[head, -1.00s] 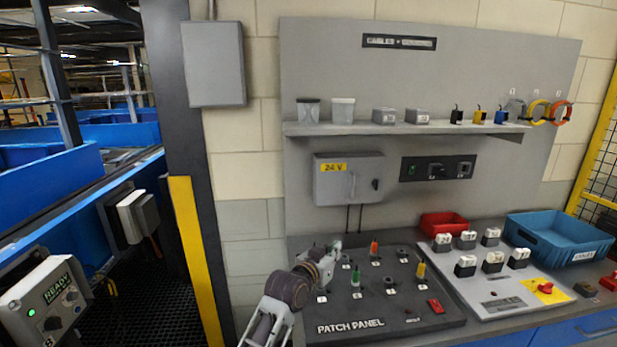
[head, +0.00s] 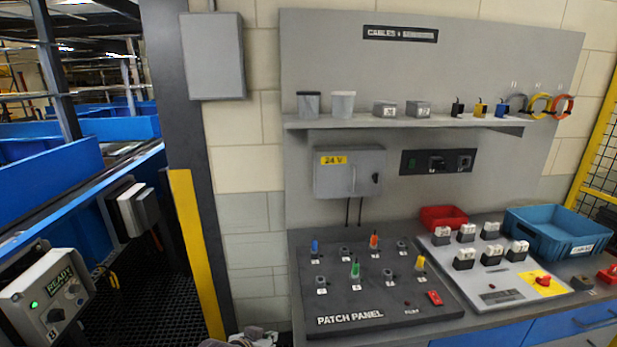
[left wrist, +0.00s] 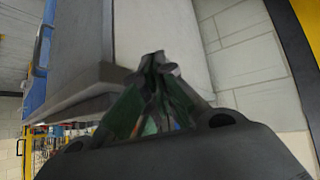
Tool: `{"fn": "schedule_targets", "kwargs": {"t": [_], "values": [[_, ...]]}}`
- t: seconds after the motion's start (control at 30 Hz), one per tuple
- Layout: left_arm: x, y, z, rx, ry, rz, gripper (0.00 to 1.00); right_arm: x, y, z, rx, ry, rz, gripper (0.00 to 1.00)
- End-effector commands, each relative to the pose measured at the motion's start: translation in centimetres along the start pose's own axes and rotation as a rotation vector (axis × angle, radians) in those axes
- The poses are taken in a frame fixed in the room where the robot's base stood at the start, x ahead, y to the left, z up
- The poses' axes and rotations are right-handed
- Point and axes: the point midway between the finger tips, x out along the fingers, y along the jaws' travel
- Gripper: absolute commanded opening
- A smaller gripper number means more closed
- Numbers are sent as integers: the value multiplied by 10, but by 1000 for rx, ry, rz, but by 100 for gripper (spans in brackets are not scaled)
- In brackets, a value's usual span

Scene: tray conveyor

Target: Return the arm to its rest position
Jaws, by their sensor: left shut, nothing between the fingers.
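My left arm shows only as a small part at the bottom edge of the head view, left of the patch panel (head: 380,318); its fingers cannot be made out there. In the left wrist view my left gripper (left wrist: 158,62) is shut, with its fingertips together and nothing between them. It is apart from the patch panel, which holds a blue, a green, an orange and a yellow plug among dark sockets. My right gripper is in neither view.
A board with white blocks (head: 490,300), a red bin (head: 443,222) and a blue bin (head: 560,250) stand on the bench to the right. A yellow-edged post (head: 195,250) rises left of the bench. A control box (head: 45,295) is at far left.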

Motion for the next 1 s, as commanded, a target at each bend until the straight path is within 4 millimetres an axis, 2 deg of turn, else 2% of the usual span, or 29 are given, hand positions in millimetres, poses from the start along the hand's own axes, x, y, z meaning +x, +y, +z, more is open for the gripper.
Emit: {"fn": "schedule_targets", "kwargs": {"t": [0.03, 0.2, 0.5, 0.7, 1.0], "values": [[-6, -5, 15, -6, -30, -11, 0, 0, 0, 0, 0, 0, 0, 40], [-28, -21, 60, -25, -132, -50, 0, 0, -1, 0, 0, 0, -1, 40], [-74, -42, 128, -51, -303, -116, 0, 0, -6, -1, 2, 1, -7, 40], [-94, -49, 152, -59, -367, -142, 0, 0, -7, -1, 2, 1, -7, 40], [-116, -56, 175, -68, -433, -170, 0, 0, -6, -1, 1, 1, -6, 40]]}}
